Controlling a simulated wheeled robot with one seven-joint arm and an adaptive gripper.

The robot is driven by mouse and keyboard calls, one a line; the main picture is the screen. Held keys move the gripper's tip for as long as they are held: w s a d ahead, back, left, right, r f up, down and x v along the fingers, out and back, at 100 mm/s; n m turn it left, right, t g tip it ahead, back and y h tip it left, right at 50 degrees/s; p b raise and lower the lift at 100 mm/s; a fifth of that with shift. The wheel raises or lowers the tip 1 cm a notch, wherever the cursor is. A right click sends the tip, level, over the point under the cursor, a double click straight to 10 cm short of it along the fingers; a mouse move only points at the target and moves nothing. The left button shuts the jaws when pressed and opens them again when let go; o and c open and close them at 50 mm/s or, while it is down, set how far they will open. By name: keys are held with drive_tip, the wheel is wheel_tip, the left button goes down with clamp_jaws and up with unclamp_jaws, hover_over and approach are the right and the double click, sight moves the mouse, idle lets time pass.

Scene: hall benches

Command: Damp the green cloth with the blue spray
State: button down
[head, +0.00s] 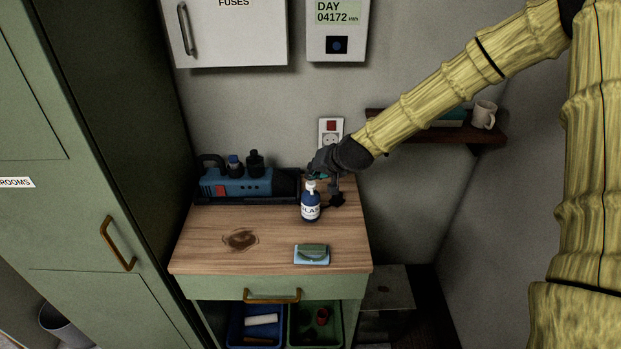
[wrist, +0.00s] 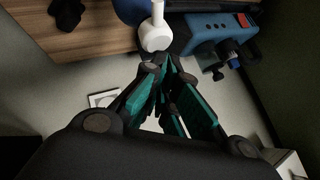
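The blue spray bottle (head: 311,208) with a white top and white label stands upright near the back of the wooden bench top. Its white top (wrist: 156,36) also shows in the wrist view, just beyond my fingertips. My gripper (head: 318,172) is at the height of the bottle's top, close behind it. In the wrist view my gripper's teal-padded fingers (wrist: 167,72) converge towards the bottle top. I cannot tell whether they touch it or how far apart they are. The green cloth (head: 312,249) lies on a pale blue block near the bench's front right edge.
A blue power tool (head: 236,184) lies along the back left of the bench (head: 205,253). A small dark object (head: 338,199) stands right of the bottle. A dark stain (head: 240,239) marks the wood at left. A tall green cabinet (head: 75,215) stands left; a shelf (head: 440,132) hangs right.

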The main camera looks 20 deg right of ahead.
drive_tip(key=shift+r, duration=0.1)
idle(0.5)
wheel_tip(320, 180, up, 6)
drive_tip(key=p, duration=0.4)
idle(0.4)
idle(1.6)
